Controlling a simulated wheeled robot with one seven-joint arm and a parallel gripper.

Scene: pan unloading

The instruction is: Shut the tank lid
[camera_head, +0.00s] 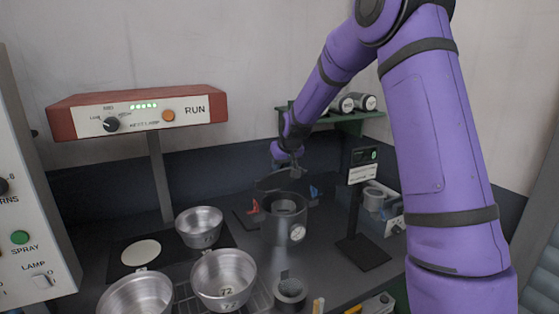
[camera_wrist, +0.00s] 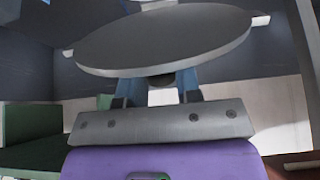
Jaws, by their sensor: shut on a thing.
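The tank (camera_head: 284,222) is a dark grey cylinder with a round white dial on its front, standing on the bench. Its top is open and a metal vessel (camera_head: 287,207) shows inside. The tank lid (camera_head: 278,180) is a dark disc, raised at the back of the tank. In the wrist view the lid (camera_wrist: 165,40) is a grey disc across the top of the picture. My gripper (camera_head: 290,165) is behind and above the tank. In the wrist view its blue fingers (camera_wrist: 160,90) are shut on the dark knob under the lid's near face.
Steel pans (camera_head: 224,278) stand at the front left. A red RUN unit (camera_head: 140,108) on a post rises at the left. A small display on a stand (camera_head: 362,205) is right of the tank. A green shelf (camera_head: 325,121) with jars is behind. A small dark cup (camera_head: 290,292) stands in front.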

